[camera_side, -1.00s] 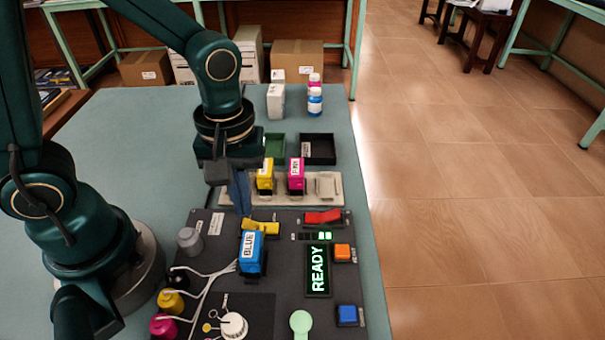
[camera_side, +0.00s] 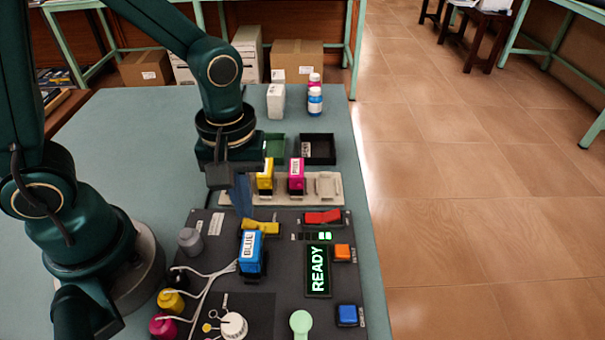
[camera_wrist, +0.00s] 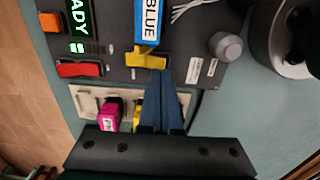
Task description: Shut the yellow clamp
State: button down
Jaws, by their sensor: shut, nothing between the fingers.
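The yellow clamp (camera_side: 261,227) lies across the panel just behind the upright blue block labelled BLUE (camera_side: 250,252). In the wrist view the clamp (camera_wrist: 146,58) sits directly below the blue block (camera_wrist: 149,22). My gripper (camera_side: 244,213) is shut with nothing in it, pointing down at the clamp's left end in the side view. In the wrist view the closed blue fingertips (camera_wrist: 165,72) are right beside the clamp's right end. I cannot tell if they touch it.
Behind the panel, a pale rack (camera_side: 230,190) holds a yellow block (camera_side: 265,178) and a magenta block (camera_side: 297,177). A red rocker (camera_side: 323,217) and a lit READY display (camera_side: 318,270) are to the right. A grey knob (camera_side: 190,241) and white cables are to the left.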

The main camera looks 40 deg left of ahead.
jog(key=shift+f, duration=0.8)
jog(key=shift+r, duration=3.5)
jog(key=shift+s+m, duration=0.3)
jog(key=shift+m, duration=0.9)
jog(key=s+a+r+m+t, duration=0.3)
jog(key=r+m+t, duration=0.2)
jog(key=r+m, duration=0.1)
jog(key=shift+a+m+t, duration=0.3)
